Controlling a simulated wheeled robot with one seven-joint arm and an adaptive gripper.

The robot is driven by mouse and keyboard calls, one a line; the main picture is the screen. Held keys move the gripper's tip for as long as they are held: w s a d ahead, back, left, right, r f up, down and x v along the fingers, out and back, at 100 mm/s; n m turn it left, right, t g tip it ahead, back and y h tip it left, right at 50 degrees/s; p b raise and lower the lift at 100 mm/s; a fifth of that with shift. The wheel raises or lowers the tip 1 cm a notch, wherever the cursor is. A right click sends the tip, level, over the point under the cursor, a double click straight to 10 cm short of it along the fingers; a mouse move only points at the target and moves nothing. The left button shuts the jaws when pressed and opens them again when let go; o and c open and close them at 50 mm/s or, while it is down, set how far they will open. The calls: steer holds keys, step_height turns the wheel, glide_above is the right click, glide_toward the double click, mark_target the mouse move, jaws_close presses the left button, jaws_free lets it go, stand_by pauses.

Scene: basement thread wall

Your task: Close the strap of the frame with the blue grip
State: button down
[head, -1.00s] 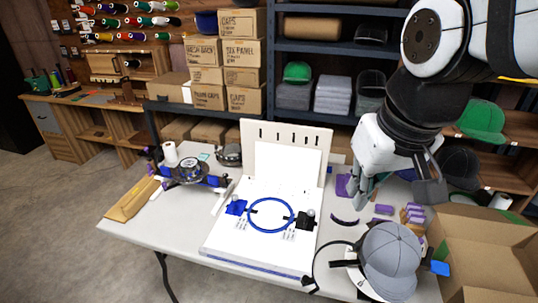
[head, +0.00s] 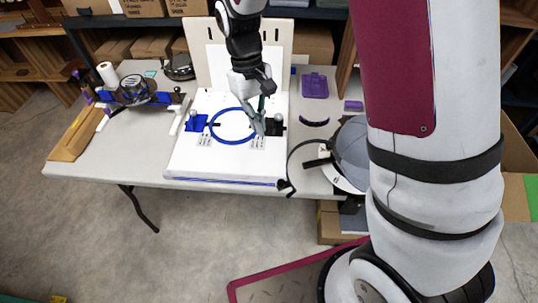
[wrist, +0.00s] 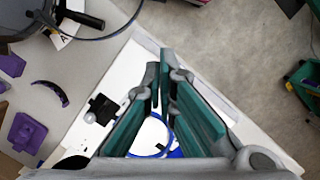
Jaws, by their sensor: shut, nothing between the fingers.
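A grey cap (head: 352,148) sits on a white frame at the table's right side, partly hidden by my arm. A thin black strap (head: 292,165) bows out in a loop from the frame's left side, its end (head: 286,187) hanging free at the table's front edge. In the wrist view the strap (wrist: 115,36) curves across the upper left. The blue grip beside the cap is hidden now. My gripper (head: 262,122) is shut and empty, over the right part of the blue ring, left of the cap; its teal fingers also show in the wrist view (wrist: 165,78).
The white board (head: 205,165) carries the blue ring (head: 214,135), a blue clamp (head: 196,123) and a black clamp (head: 275,127). Purple pieces (head: 315,86) and a dark curved strip (head: 314,122) lie right of the board. Another device (head: 134,90) stands at the left.

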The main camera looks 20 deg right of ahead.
steer(key=s+d+f+p, duration=0.1)
steer(key=s+d+f, duration=0.1)
steer(key=s+f, duration=0.4)
steer(key=shift+w+p+x, duration=0.4)
steer(key=shift+w+x, duration=0.05)
steer(key=shift+x, duration=1.65)
steer(key=shift+a+f, duration=0.15)
steer(key=shift+a, duration=0.05)
